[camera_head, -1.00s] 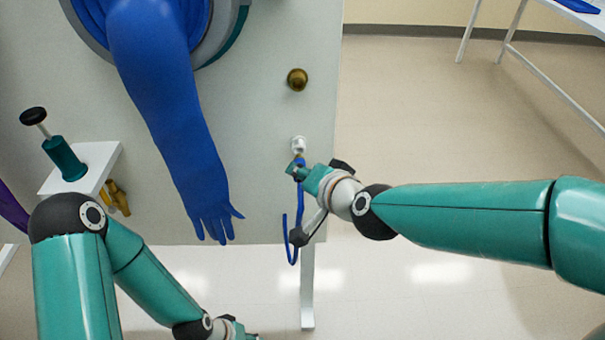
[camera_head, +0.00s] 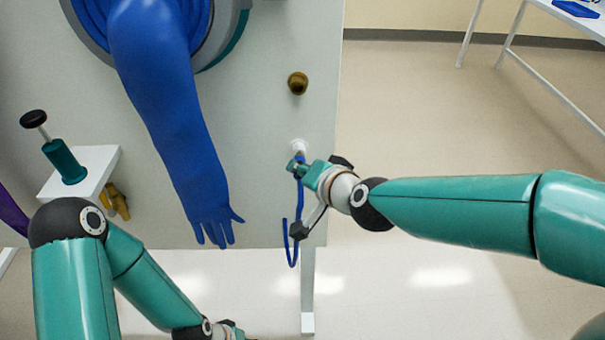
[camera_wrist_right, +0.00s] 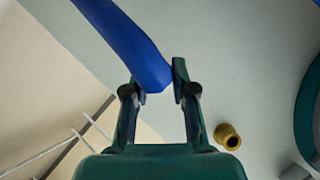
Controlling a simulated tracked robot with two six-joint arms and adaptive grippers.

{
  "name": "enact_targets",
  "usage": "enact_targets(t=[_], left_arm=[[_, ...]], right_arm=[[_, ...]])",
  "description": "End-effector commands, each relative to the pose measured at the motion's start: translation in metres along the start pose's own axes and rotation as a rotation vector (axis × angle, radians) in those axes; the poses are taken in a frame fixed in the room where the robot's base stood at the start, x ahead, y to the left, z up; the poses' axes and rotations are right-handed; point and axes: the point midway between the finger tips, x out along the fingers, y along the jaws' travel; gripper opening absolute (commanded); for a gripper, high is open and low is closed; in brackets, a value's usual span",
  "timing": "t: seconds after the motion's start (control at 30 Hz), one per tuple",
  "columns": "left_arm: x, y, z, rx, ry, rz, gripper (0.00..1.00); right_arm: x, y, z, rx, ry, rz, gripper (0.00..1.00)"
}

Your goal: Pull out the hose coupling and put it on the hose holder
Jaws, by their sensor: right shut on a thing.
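My right gripper (camera_head: 297,166) is at the panel, just below a white port (camera_head: 298,146). It is shut on the hose coupling, which is mostly hidden by the fingers. The blue hose (camera_head: 285,232) hangs below it in a loop. In the right wrist view the blue end (camera_wrist_right: 150,72) lies between the two fingers (camera_wrist_right: 158,75). I cannot tell whether the coupling is still seated in the port. A brass cup-shaped fitting (camera_head: 298,83) is on the panel above the port; I cannot tell whether it is the hose holder. My left gripper (camera_head: 232,330) is partly cut off at the bottom edge.
A long blue glove (camera_head: 175,120) hangs from the glovebox panel (camera_head: 260,120), left of the hose. A white shelf (camera_head: 100,160) with a teal plunger (camera_head: 65,162) and a brass valve (camera_head: 115,200) are at the left. The floor right of the panel is open, with a table (camera_head: 540,70) beyond.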

Motion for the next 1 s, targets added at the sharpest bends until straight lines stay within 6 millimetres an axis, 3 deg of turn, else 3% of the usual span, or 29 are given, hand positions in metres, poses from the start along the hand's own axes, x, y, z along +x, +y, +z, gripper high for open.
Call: enact_targets(t=[0.53,0.57,0.7,1.0], left_arm=[[0.0015,-0.0006,0.0000,0.000,0.000,0.000,0.40],[0.0015,-0.0005,0.0000,0.000,0.000,0.000,0.40],[0.0015,-0.0005,0.0000,0.000,0.000,0.000,0.40],[0.0015,-0.0005,-0.0001,0.000,0.000,0.000,0.40]], right_arm=[[0.0097,-0.0002,-0.0075,-0.001,0.002,-0.001,0.00],[0.0096,-0.0003,-0.0075,-0.001,0.002,-0.001,0.29],[0.0095,-0.0002,-0.0073,-0.001,0.001,0.000,0.52],[0.0092,0.0002,-0.0066,0.000,0.000,0.000,0.55]])
